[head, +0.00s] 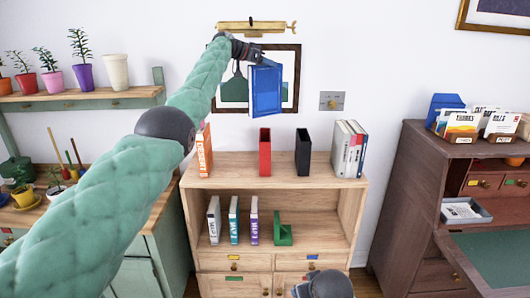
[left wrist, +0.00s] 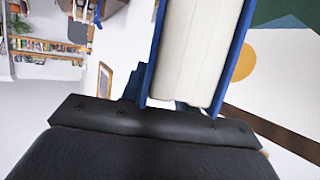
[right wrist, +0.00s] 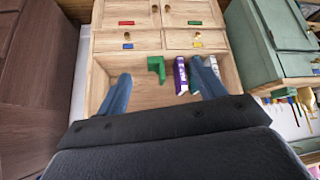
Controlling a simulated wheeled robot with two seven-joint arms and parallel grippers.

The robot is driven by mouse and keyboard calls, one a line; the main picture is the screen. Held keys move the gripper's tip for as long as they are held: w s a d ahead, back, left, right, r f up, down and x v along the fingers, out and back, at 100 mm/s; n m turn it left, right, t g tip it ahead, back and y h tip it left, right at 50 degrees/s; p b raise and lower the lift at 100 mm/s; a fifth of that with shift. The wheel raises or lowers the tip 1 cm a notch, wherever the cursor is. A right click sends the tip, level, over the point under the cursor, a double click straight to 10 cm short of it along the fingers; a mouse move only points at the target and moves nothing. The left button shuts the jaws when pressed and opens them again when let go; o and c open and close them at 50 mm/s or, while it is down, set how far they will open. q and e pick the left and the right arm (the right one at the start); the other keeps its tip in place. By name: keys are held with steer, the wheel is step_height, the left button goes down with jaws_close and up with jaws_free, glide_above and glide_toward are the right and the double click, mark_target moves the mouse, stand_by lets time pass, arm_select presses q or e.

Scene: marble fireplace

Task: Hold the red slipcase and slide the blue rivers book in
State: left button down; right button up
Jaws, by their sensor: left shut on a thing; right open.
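The blue book (head: 266,90) hangs in the air above the shelf unit, in front of the framed picture. My left gripper (head: 248,62) is shut on it at its upper left; in the left wrist view the book's pale page edge and blue covers (left wrist: 195,50) fill the middle between the fingers. The title is not readable. The red slipcase (head: 265,152) stands upright on the top of the wooden shelf unit, below the book and apart from it. My right gripper (right wrist: 165,95) is open and empty, facing the lower shelf; its arm shows at the bottom of the head view.
A black slipcase (head: 303,152) stands right of the red one. An orange book (head: 204,152) and several pale books (head: 347,148) stand at the ends of the top. Map books and a green bookend (head: 284,229) are on the shelf below. A brown desk (head: 405,190) stands right.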

arm_select(q)
steer(key=shift+r, duration=0.1)
arm_select(e)
steer(key=w+a+r+n+t+h, duration=0.1)
steer(key=w+a+r+n+t, duration=0.25)
steer(key=w+r, duration=1.1)
steer(key=w+a+r+n+t+h, duration=0.1)
steer(key=w+a+r+n+t, duration=0.3)
steer(key=w+r, duration=1.05)
steer(key=w+a+f+n+h, duration=0.1)
steer(key=w+a+n, duration=0.1)
steer(key=w+n, duration=0.35)
steer(key=n+t, duration=0.2)
steer(key=n, duration=0.6)
glide_toward(265, 151)
steer(key=w+d, duration=0.2)
steer(key=d, duration=0.1)
steer(key=w+a+r+n+t+y, duration=0.1)
steer(key=w+a+r+n, duration=0.1)
steer(key=w+n, duration=0.9)
steer(key=shift+w+n+y, duration=0.3)
steer(key=shift+w+n, duration=0.1)
steer(key=shift+w, duration=0.8)
